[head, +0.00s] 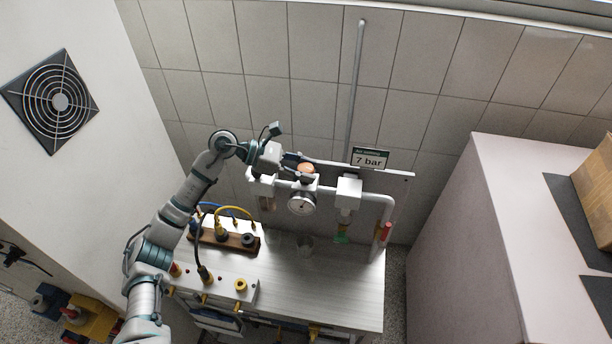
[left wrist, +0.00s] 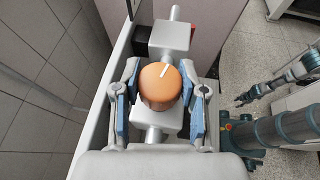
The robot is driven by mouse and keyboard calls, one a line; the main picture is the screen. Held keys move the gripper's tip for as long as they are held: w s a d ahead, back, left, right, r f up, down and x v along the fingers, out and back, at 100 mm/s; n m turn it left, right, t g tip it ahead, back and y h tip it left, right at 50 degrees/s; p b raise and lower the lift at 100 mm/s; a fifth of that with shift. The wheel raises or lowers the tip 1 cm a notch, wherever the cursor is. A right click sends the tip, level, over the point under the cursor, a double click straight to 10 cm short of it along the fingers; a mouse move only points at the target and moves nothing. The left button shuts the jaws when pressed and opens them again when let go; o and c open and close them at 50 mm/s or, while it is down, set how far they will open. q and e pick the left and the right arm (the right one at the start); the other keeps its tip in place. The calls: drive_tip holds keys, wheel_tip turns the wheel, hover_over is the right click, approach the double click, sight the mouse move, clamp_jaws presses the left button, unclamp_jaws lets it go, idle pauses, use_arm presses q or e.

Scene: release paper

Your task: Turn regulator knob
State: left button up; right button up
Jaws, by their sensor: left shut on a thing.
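The orange regulator knob (left wrist: 160,84) has a white pointer line aimed up and slightly right in the left wrist view. In the head view the knob (head: 306,168) sits on the pipe above a round gauge (head: 301,203). My left gripper (left wrist: 160,98) is shut on the knob, one blue-padded finger on each side. In the head view it reaches the knob from the left (head: 293,162). In the left wrist view what looks like my right gripper (left wrist: 244,98) hangs at the right, away from the knob. Its jaw state is unclear.
A "7 bar" sign (head: 369,157) stands behind the pipe. White filter blocks (head: 348,191) flank the knob. A bench (head: 335,288) below holds a cup and a hose block (head: 240,240). A pale cabinet (head: 470,240) stands at the right, with floor between.

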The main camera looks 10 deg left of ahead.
use_arm(q)
drive_tip(key=shift+w+m+g+b, duration=0.1)
drive_tip(key=shift+m+g+b, duration=0.3)
drive_tip(key=shift+m+g, duration=0.5)
drive_tip(key=shift+m+g+b, duration=0.3)
drive_tip(key=shift+m+g, duration=0.3)
drive_tip(key=shift+g, duration=0.2)
drive_tip(key=shift+m+g+b, duration=0.3)
drive_tip(key=shift+m+g, duration=0.4)
drive_tip(key=shift+g, duration=0.1)
use_arm(e)
drive_tip(key=shift+w+a+f, duration=0.1)
drive_tip(key=shift+w+a, duration=0.1)
drive_tip(key=shift+w, duration=0.5)
drive_tip(key=shift+w+a+f, duration=0.15)
drive_tip(key=shift+w, duration=0.55)
drive_tip(key=shift+w+a+f, duration=0.1)
drive_tip(key=shift+w+a, duration=0.1)
drive_tip(key=shift+w, duration=0.5)
use_arm(q)
drive_tip(key=o, duration=1)
drive_tip(key=shift+o, duration=0.8)
drive_tip(key=shift+a, duration=0.1)
use_arm(e)
drive_tip(key=shift+w, duration=0.1)
